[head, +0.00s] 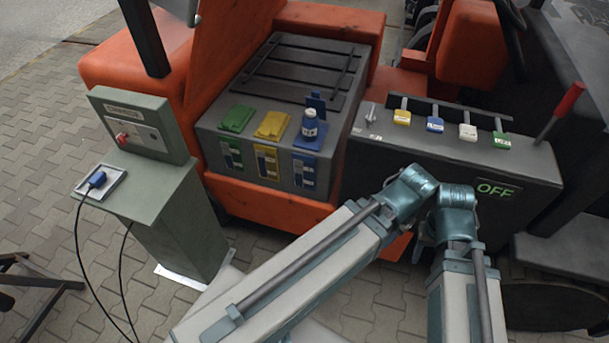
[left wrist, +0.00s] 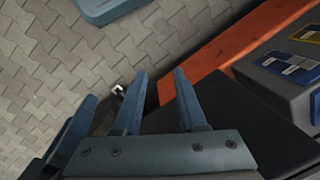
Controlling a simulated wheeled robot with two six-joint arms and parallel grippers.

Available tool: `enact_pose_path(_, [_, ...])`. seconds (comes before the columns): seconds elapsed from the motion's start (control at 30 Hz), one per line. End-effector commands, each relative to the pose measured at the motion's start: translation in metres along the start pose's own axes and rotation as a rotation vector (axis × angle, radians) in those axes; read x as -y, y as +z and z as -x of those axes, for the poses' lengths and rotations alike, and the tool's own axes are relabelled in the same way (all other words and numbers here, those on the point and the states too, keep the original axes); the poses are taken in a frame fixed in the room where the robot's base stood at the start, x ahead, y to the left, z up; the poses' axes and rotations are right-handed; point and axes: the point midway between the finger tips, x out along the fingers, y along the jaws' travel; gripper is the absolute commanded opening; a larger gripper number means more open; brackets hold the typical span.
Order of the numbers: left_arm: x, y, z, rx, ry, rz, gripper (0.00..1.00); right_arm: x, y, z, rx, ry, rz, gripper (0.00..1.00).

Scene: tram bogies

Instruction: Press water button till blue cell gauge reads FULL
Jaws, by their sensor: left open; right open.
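The blue cell (head: 311,141) is the rightmost of three coloured cells on a grey box. The blue gauge (head: 304,171) is on the box front, too small to read. I cannot tell which control is the water button. My left gripper (left wrist: 160,88) is open and empty in the left wrist view, above dark surfaces and paving. My right gripper (head: 424,238) shows only in small part, below the teal arm joints, apart from the cells; its fingers are mostly hidden. It looks empty.
My arms cover the front centre.

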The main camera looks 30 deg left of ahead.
Motion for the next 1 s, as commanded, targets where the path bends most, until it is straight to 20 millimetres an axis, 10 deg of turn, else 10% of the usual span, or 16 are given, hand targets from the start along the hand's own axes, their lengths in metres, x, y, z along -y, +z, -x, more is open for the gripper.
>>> enact_pose_path(0.2, [0.0000,0.0000,0.0000,0.000,0.000,0.000,0.00,0.0000,0.0000,0.0000,0.000,0.000,0.000,0.50])
enact_pose_path(1.0, [0.0000,0.0000,0.0000,0.000,0.000,0.000,0.00,0.0000,0.0000,0.0000,0.000,0.000,0.000,0.50])
